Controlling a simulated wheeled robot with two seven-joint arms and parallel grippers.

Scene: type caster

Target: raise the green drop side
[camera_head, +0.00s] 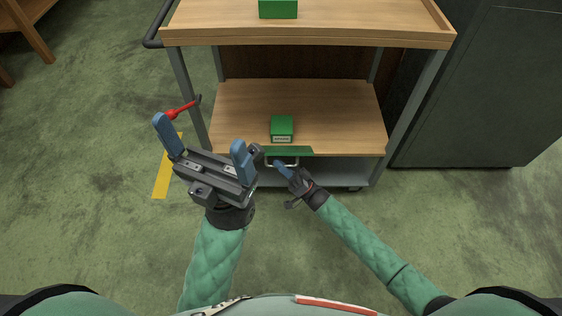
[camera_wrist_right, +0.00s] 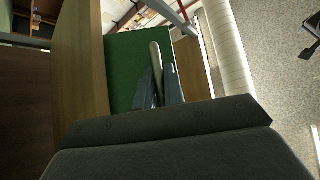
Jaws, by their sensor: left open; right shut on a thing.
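The green drop side (camera_head: 298,151) shows as a narrow green strip at the front edge of the cart's lower shelf. A pale handle (camera_head: 291,163) stands out from it. In the right wrist view the drop side is a green panel (camera_wrist_right: 125,65), with the handle bar (camera_wrist_right: 155,52) in front of it. My right gripper (camera_head: 280,167) is shut on the handle; its fingers (camera_wrist_right: 161,84) close around the bar in the wrist view. My left gripper (camera_head: 199,133) is open and empty, in front of the cart's left post, and hides part of the lower shelf's left front.
A red lever (camera_head: 182,109) sticks out by the cart's left post. A green box (camera_head: 282,128) stands on the lower shelf behind the drop side, another (camera_head: 278,8) on the top shelf (camera_head: 350,22). A dark cabinet (camera_head: 480,90) stands close at the right.

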